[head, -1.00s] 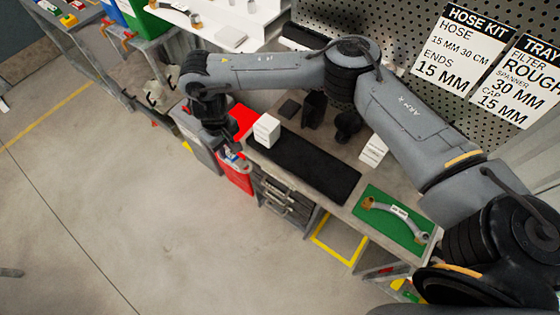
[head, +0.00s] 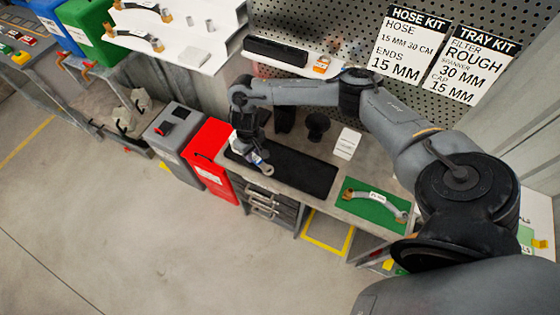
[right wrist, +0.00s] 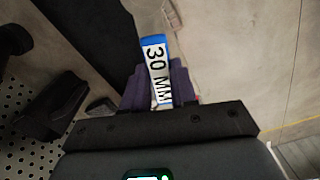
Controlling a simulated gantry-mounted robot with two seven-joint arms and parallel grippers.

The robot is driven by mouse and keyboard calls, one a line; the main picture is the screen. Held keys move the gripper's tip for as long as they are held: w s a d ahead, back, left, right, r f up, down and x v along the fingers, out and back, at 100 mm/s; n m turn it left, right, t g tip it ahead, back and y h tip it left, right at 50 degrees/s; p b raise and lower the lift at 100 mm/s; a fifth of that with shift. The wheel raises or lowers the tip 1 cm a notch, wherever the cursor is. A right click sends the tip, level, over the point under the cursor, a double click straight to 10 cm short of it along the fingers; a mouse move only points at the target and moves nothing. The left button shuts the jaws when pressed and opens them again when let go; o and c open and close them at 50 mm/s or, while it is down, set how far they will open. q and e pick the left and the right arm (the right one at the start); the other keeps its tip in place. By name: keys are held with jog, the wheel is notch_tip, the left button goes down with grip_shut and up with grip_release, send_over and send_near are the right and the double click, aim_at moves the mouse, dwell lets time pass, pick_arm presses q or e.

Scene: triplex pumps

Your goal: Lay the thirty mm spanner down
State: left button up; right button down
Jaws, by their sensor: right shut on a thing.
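The thirty mm spanner (head: 262,164) is grey with a blue and white label; in the right wrist view its label reads "30 MM" (right wrist: 156,65). My right gripper (head: 250,152) is shut on it, with purple finger pads on either side of the label in the right wrist view (right wrist: 158,88). The spanner's open end points toward the front edge of the bench, over the left part of the black mat (head: 310,178). I cannot tell whether it touches the mat. My left gripper is not in view.
A green mat (head: 354,208) with a hose lies to the right on the bench. A white box (head: 347,142) and a dark stand (head: 317,125) are behind the black mat. Red (head: 208,150) and grey (head: 172,125) bins stand left. The mat's right part is clear.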

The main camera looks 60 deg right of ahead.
jog(key=s+d+f+m+p, duration=0.1)
jog(key=s+d+f, duration=0.1)
jog(key=s+d, duration=0.55)
send_over(282, 164)
notch_tip(282, 164, down, 6)
jog(key=shift+r, duration=0.1)
notch_tip(282, 164, down, 3)
jog(key=shift+f+b, duration=0.2)
jog(key=shift+b, duration=0.25)
jog(key=shift+f, duration=0.15)
jog(key=shift+f, duration=0.1)
jog(key=c, duration=0.9)
grip_release()
